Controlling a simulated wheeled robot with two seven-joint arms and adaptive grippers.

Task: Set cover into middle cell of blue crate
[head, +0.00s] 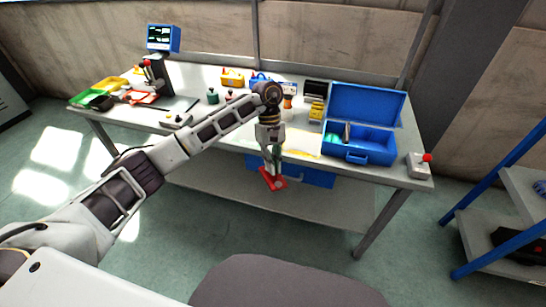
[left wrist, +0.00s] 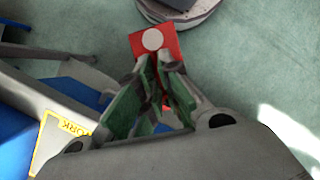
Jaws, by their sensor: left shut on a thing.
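The cover appears to be the flat red square piece with a pale round spot (head: 278,185); in the left wrist view the red piece (left wrist: 137,44) lies at the fingertips. My left gripper (head: 271,174) points down and is shut on it, in front of the table's near edge, over the floor. Its green-padded fingers (left wrist: 158,68) pinch the piece at one side. A blue crate-like box (head: 370,157) with a raised lid stands on the table's right end. It holds a green round thing and an upright pale and dark piece; its cells are not clear. My right gripper is out of view.
A blue drawer-like body (head: 312,178) sits under the table's front edge, close behind my left gripper. A grey box with a red button (head: 419,167) stands right of the blue box. Yellow bins (head: 317,110) stand to its left. Trays (head: 97,99) and a monitor (head: 163,38) are far left.

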